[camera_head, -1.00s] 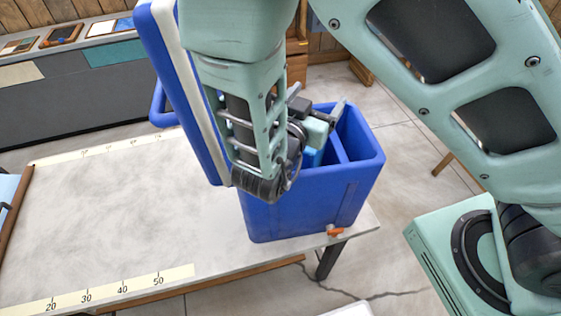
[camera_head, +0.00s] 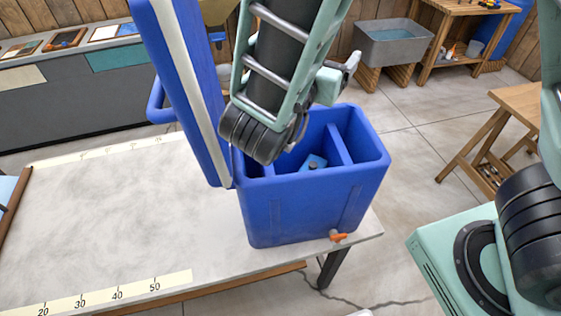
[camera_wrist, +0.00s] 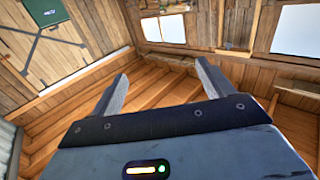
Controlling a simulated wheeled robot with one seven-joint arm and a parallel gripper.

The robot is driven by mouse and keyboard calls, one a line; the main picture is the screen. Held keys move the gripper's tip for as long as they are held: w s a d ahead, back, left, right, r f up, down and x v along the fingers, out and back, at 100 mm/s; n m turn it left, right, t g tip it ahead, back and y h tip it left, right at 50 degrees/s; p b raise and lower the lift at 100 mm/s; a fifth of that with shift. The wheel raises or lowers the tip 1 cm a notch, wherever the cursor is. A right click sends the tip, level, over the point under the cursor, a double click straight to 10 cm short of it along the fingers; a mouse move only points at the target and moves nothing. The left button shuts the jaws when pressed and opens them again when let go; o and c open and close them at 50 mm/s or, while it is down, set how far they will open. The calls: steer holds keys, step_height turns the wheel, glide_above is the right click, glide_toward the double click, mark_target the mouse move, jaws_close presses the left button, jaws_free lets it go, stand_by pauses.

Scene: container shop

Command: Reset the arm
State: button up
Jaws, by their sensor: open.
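My gripper (camera_wrist: 160,92) shows in the wrist view with its two fingers apart and nothing between them. It points up toward the wooden walls and ceiling. In the head view my arm hangs over and behind a blue cooler box (camera_head: 305,212), and the gripper's fingers are mostly hidden there. The cooler stands on the table's right end with its blue and white lid (camera_head: 185,90) raised on the left. Its inside is split by dividers, and a small blue item (camera_head: 314,162) lies in one compartment.
The grey table (camera_head: 110,215) is clear left of the cooler, with a ruler strip (camera_head: 110,293) along its front edge. An orange spigot (camera_head: 338,237) sticks out low on the cooler. A grey tub (camera_head: 394,43) and a wooden stand (camera_head: 505,125) stand behind on the right.

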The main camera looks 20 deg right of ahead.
steer(key=shift+r, duration=0.5)
